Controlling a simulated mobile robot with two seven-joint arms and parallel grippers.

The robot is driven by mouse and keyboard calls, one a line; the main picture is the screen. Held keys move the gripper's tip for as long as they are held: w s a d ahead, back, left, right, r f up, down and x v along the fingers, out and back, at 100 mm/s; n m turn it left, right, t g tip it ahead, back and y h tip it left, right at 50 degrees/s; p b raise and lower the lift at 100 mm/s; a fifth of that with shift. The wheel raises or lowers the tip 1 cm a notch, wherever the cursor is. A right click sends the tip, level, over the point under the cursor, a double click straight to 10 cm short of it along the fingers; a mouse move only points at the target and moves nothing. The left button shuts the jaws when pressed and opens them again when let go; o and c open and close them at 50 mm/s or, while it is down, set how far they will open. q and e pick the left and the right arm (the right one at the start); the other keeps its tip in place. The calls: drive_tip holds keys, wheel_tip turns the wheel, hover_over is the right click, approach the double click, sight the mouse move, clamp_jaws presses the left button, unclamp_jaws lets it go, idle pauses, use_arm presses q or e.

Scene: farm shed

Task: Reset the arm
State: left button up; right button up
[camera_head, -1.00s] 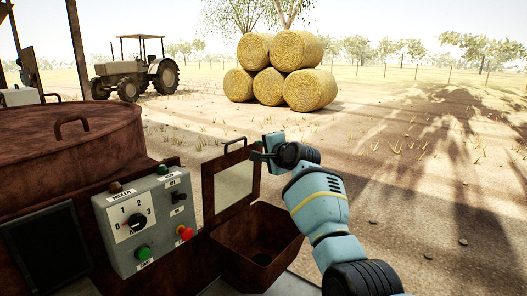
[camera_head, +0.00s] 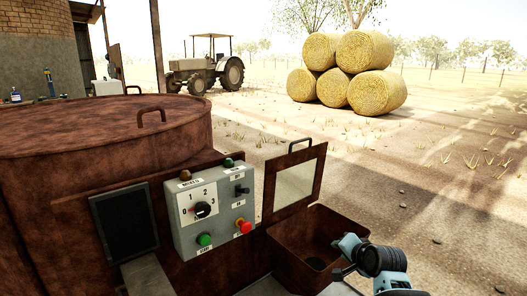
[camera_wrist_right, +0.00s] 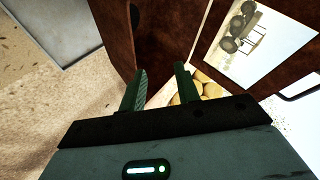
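My right arm (camera_head: 393,284) comes in at the lower right of the head view, light blue with black joints. Its gripper (camera_head: 340,273) is low over the right side of the rusty open chute box (camera_head: 292,232). In the right wrist view the two green fingers of this gripper (camera_wrist_right: 160,82) stand apart with nothing between them, so it is open and empty. Rusty brown metal lies beyond the fingertips there. I cannot tell whether the gripper touches the box. My left gripper is not clearly seen in any view.
A grey control box (camera_head: 213,214) with a dial, green button and red knob is left of the chute. The raised flap (camera_head: 268,190) with a pane stands behind the chute. A rusty drum (camera_head: 90,130) fills the left. Open dirt ground (camera_head: 440,195) lies right.

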drive_tip(key=s+f+n+g, duration=0.2)
drive_tip(key=s+f, duration=0.3)
drive_tip(key=s, duration=0.3)
drive_tip(key=s+f+n+g+h, duration=0.1)
drive_tip(key=s+f+n, duration=0.1)
drive_tip(key=s+f, duration=0.5)
drive_tip(key=s+f+n+g, duration=0.2)
drive_tip(key=s+f, duration=0.1)
drive_tip(key=s, duration=0.7)
drive_tip(key=s+r+n+g+h, duration=0.1)
drive_tip(key=s+n+g, duration=0.35)
drive_tip(key=s, duration=2.15)
drive_tip(key=w+a+f+t+y, duration=0.1)
drive_tip(key=w+a+f+t, duration=0.1)
drive_tip(key=w+f+t, duration=0.4)
wheel_tip(320, 180, down, 4)
drive_tip(key=shift+w+a+n+t+y, duration=0.25)
drive_tip(key=shift+n+t+y, duration=0.1)
drive_tip(key=shift+t, duration=0.7)
